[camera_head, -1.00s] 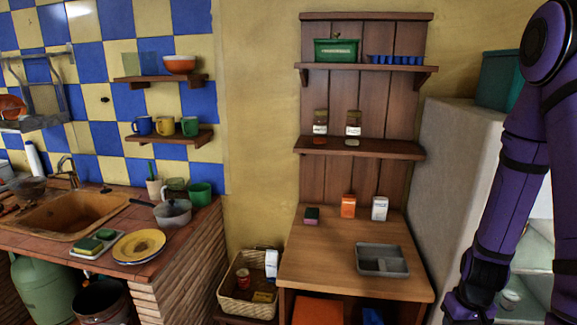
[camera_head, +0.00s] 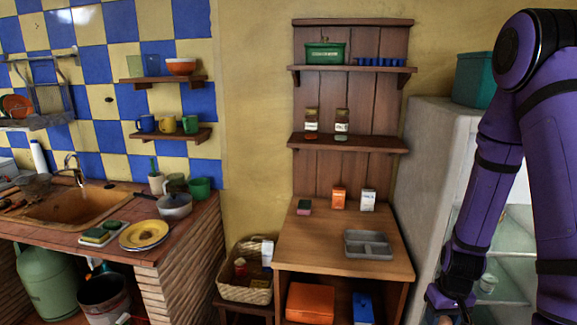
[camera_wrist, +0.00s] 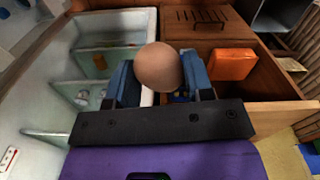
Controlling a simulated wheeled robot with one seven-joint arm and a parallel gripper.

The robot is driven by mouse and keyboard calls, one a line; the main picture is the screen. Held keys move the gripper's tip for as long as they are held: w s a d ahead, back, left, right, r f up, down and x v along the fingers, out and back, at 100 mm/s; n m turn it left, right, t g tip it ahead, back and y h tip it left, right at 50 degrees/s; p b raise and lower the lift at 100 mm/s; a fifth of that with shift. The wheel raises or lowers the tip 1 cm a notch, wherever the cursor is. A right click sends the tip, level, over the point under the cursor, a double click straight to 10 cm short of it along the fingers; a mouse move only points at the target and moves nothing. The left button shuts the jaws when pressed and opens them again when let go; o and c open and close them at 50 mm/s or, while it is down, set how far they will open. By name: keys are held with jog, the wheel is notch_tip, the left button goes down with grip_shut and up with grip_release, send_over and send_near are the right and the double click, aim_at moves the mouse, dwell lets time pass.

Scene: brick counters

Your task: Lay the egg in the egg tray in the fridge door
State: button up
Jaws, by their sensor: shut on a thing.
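The egg (camera_wrist: 158,67), brown and smooth, is between the two blue fingers of my gripper (camera_wrist: 160,85) in the wrist view. The fingers are shut on its sides, and it is held up in the air. The fridge (camera_head: 432,150) stands open at the right of the head view. Its pale interior with shelves (camera_wrist: 105,57) shows at the left of the wrist view, beside and beyond the egg. I cannot make out the egg tray in the fridge door in either view. In the head view my purple arm covers part of the fridge opening, and my gripper is low at the bottom edge.
A wooden cabinet (camera_head: 325,243) stands left of the fridge, with a grey divided tray (camera_head: 368,254) on top. An orange box (camera_head: 310,302) sits on its lower shelf; it also shows in the wrist view (camera_wrist: 232,64). A teal box (camera_head: 474,79) is on the fridge.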

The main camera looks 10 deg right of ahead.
jog(key=w+a+f, duration=0.1)
jog(key=w+a, duration=0.5)
jog(key=w, duration=0.3)
jog(key=w+a+f+n, duration=0.1)
jog(key=w+a, duration=0.5)
jog(key=w, duration=0.3)
jog(key=shift+a, duration=0.35)
jog(key=shift+f, duration=0.1)
